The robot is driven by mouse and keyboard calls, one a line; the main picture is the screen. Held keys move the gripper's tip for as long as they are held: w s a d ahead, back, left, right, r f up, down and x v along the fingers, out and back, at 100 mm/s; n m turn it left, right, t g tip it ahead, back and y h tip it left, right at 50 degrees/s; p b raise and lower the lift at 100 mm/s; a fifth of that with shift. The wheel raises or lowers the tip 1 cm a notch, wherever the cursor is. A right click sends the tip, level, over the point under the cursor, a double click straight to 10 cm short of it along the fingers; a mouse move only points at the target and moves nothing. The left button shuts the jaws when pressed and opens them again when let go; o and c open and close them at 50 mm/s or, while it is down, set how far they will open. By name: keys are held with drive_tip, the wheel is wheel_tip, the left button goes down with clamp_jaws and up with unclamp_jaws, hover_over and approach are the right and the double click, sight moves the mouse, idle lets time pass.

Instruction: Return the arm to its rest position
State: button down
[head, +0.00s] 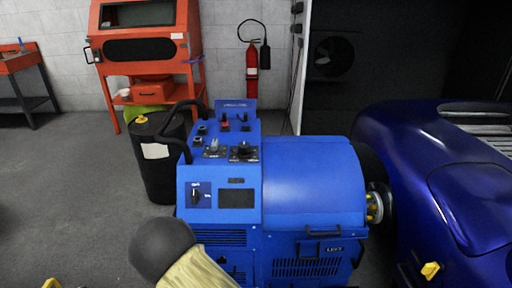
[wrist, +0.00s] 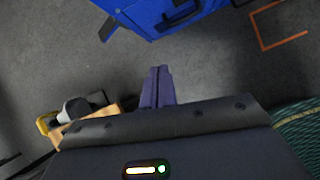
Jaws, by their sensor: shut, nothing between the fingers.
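My gripper (wrist: 159,72) shows in the wrist view, pointing away over bare grey floor. Its two dark purple fingers are together, with nothing between them. The blue hub dynamometer (wrist: 172,14) is at the top of the wrist view, apart from the fingers. In the head view the dynamometer (head: 314,188) stands in the middle, with knobs and switches on its sloped panel. Part of my arm shows at the bottom of the head view, in front of the dynamometer's lower left. My gripper is not visible in the head view.
A dark blue car (head: 450,165) stands close on the right, beside the dynamometer. A black drum (head: 160,175) stands behind left. A red cabinet (head: 145,50) and fire extinguisher (head: 252,65) are at the back wall. The floor at left (head: 70,190) is clear.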

drive_tip(key=d+r+m+g, duration=0.1)
drive_tip(key=d+r+m, duration=0.65)
drive_tip(key=d, duration=0.35)
drive_tip(key=d+r+m+g, duration=0.1)
drive_tip(key=d+r+m, duration=0.6)
drive_tip(key=d, duration=0.4)
drive_tip(key=s+d+r+m+g, duration=0.1)
drive_tip(key=s+d+r+m, duration=0.3)
drive_tip(key=s+d+m, duration=0.4)
drive_tip(key=s+d+r+m, duration=0.4)
drive_tip(key=s+d+m, duration=0.2)
drive_tip(key=d+m, duration=0.3)
wheel_tip(320, 180, up, 25)
drive_tip(key=m+p, duration=0.1)
drive_tip(key=p, duration=2.4)
drive_tip(key=shift+s+a+m+y, duration=0.2)
drive_tip(key=shift+a+m+y, duration=0.15)
drive_tip(key=shift+a, duration=0.1)
drive_tip(key=shift+w, duration=0.2)
drive_tip(key=shift+a, duration=0.1)
